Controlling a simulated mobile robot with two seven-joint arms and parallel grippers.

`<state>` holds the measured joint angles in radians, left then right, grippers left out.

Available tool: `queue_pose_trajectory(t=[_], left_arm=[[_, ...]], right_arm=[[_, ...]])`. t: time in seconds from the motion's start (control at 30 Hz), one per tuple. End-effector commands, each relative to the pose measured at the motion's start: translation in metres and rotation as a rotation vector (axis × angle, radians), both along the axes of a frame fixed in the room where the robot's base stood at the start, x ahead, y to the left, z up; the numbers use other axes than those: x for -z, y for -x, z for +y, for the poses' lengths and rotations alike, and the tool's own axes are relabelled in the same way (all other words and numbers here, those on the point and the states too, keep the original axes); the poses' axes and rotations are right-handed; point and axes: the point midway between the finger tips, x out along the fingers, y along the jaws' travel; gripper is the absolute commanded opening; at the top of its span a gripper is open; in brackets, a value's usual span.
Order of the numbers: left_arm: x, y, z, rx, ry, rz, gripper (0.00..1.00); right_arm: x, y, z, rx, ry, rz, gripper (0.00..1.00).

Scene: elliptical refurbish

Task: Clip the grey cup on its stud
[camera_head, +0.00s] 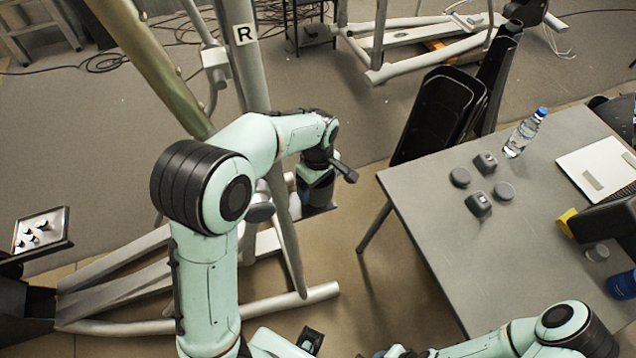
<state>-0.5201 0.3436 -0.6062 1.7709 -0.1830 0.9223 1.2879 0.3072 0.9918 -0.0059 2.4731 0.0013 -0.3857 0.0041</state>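Two round grey pieces that look like caps or cups (460,177) and (503,190) lie on the grey table (420,190). Two dark grey blocky pieces (485,163) and (478,204) lie beside them. A rounded grey piece (260,206) shows at the elliptical's frame, partly behind my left arm; I cannot tell whether it is a cup on a stud. My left gripper (325,190) is beside the frame, left of the table; its fingers are too unclear to read. My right gripper (400,352) is cut off at the bottom edge.
The elliptical (240,75), marked R, stands behind my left arm. A bottle (525,132), white papers (600,165) and a small grey cylinder (597,252) are on the table. A small panel with knobs (41,232) is at left.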

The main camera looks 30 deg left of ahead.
Motion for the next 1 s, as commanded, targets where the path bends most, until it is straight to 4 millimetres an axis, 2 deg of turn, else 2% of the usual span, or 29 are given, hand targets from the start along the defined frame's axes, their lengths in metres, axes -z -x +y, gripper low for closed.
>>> queue_pose_trajectory(t=[1.0], left_arm=[[0.0072, 0.0000, -0.0001, 0.000, 0.000, 0.000, 0.58]], right_arm=[[0.0043, 0.0024, 0.0000, 0.000, 0.000, 0.002, 0.35]])
